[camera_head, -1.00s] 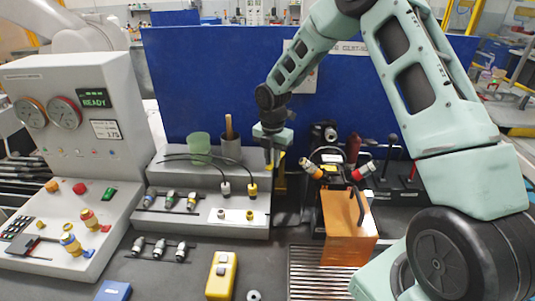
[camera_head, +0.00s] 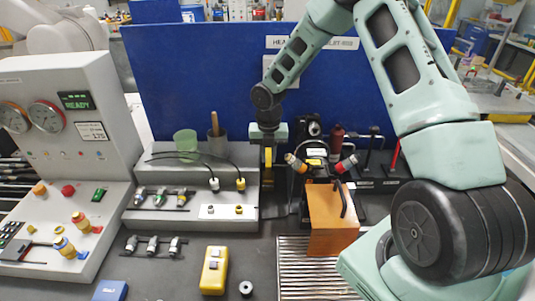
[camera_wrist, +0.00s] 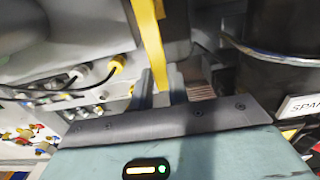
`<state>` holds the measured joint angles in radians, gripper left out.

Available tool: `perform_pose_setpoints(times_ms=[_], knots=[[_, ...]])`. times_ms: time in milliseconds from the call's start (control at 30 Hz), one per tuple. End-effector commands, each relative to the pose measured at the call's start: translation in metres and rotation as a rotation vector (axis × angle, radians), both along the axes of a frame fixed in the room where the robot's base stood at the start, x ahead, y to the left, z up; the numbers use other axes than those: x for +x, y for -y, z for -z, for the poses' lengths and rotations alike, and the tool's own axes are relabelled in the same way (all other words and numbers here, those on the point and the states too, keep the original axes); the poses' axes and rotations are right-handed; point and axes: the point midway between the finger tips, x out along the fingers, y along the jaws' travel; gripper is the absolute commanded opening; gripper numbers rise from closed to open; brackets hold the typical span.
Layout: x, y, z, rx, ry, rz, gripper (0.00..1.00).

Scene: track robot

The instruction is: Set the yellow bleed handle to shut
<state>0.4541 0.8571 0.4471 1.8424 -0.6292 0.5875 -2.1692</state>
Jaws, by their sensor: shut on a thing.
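A slim yellow bar, which I take for the yellow bleed handle (camera_wrist: 150,38), runs from the top of the wrist view down between my fingers. My gripper (camera_wrist: 160,82) is shut on it. In the head view my gripper (camera_head: 268,163) points down in front of the blue panel, just right of the grey stepped stand, with yellow showing between its fingers. The bar's base and its exact setting are hidden or too small to tell.
The grey stepped stand (camera_head: 150,217) with cables and fittings is close on the left. An orange block (camera_head: 331,228) with a black handle and red and orange connectors stand close on the right. A grey console (camera_head: 60,190) fills the far left. A yellow box (camera_head: 215,270) lies in front.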

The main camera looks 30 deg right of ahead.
Motion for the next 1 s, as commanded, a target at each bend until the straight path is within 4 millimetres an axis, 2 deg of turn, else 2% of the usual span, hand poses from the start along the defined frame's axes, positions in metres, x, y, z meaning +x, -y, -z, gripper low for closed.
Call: perform_pose_setpoints(times_ms=[267,300,333,367,733,867,1000], knots=[[0.001,0.001,-0.001,-0.003,0.004,-0.002,0.00],[0.001,0.001,-0.001,-0.003,0.004,-0.002,0.28],[0.001,0.001,-0.001,-0.002,0.003,-0.002,0.36],[0.001,0.001,-0.001,-0.002,0.003,-0.002,0.39],[0.001,0.001,-0.006,-0.002,0.003,0.000,0.39],[0.001,0.002,-0.023,-0.002,0.005,0.003,0.39],[0.001,0.002,-0.054,-0.004,0.007,0.002,0.39]])
